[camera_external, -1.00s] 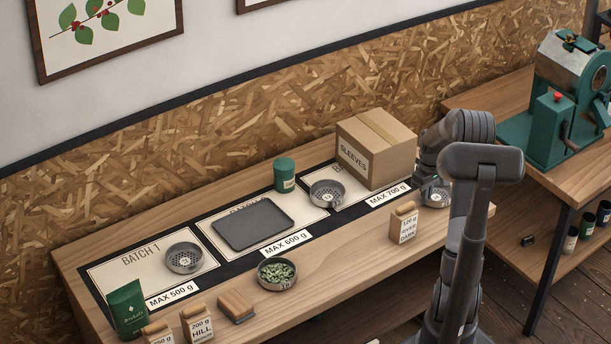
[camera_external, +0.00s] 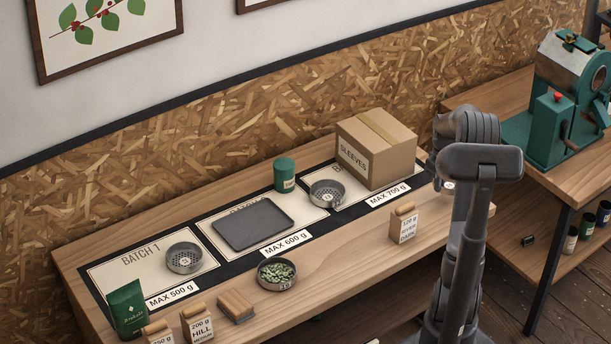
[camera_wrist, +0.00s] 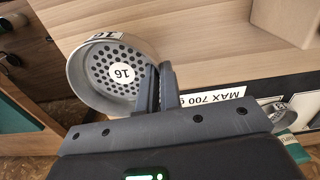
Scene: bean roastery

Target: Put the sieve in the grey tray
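The grey tray (camera_external: 253,223) lies flat and empty on the middle mat in the external view. A round metal sieve with a perforated base and a "16" label (camera_wrist: 104,75) is at the upper left in the wrist view. My gripper (camera_wrist: 160,72) has its two fingers close together at the sieve's right wall and looks shut on it. In the external view only a small piece of this sieve (camera_external: 448,186) shows beside my arm, which hides the fingers.
A cardboard box (camera_external: 376,150) stands right of the tray, and a green tin (camera_external: 285,175) behind it. A dish of green beans (camera_external: 277,273), a wooden block (camera_external: 236,307), and paper bags (camera_external: 404,224) line the front. A green machine (camera_external: 570,100) is far right.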

